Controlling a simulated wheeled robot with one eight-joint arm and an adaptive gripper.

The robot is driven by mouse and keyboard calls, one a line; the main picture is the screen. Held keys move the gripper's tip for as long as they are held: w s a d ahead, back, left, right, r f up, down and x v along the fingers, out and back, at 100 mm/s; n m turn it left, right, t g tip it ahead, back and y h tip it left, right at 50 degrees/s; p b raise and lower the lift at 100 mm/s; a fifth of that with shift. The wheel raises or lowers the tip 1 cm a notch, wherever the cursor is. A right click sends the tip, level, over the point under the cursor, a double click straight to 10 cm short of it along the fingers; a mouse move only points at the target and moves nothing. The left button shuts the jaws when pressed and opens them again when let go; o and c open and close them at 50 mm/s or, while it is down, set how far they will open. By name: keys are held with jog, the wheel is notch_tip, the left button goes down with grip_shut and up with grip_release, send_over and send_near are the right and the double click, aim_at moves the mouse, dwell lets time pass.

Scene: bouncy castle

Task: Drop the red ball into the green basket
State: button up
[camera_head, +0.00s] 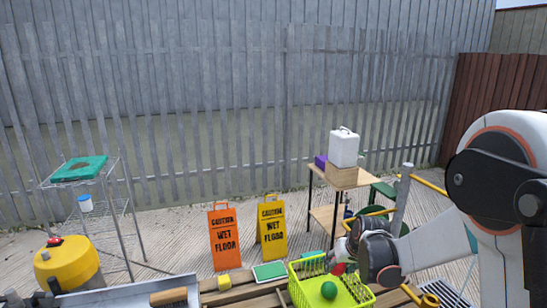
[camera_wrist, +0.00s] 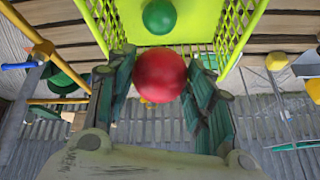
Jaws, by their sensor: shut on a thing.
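The red ball (camera_wrist: 158,76) is held between the two fingers of my gripper (camera_wrist: 160,62). In the head view a bit of the red ball (camera_head: 338,269) shows beside my gripper (camera_head: 350,256), which hides most of it. The yellow-green basket (camera_head: 358,290) stands low in the head view, just below and in front of my gripper. A green ball (camera_head: 329,289) lies in it. In the wrist view the basket (camera_wrist: 186,22) is at the top, with the green ball (camera_wrist: 159,16) inside. I cannot tell exactly how high the red ball is above the rim.
The basket is on a wooden slatted surface (camera_head: 240,299) with a yellow block (camera_head: 224,282), a green-topped brush-like item (camera_head: 269,271) and a wooden-handled tool (camera_head: 169,297). Orange (camera_head: 224,238) and yellow (camera_head: 272,229) wet-floor signs stand behind. A small table (camera_head: 345,178) carries a white container (camera_head: 344,148).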

jog(key=o, duration=0.9)
jog(key=shift+o, duration=0.2)
jog(key=v, duration=1.2)
jog(key=s+a+r, duration=0.1)
jog(key=s+r, duration=0.1)
jog(key=s, duration=1.1)
jog(key=s+r+t+h, duration=0.1)
jog(key=s+r, duration=0.2)
jog(key=s, duration=1.1)
jog(key=shift+a+r+t+h, duration=0.2)
jog(key=shift+a+t+h, duration=0.1)
jog(key=shift+a, duration=0.1)
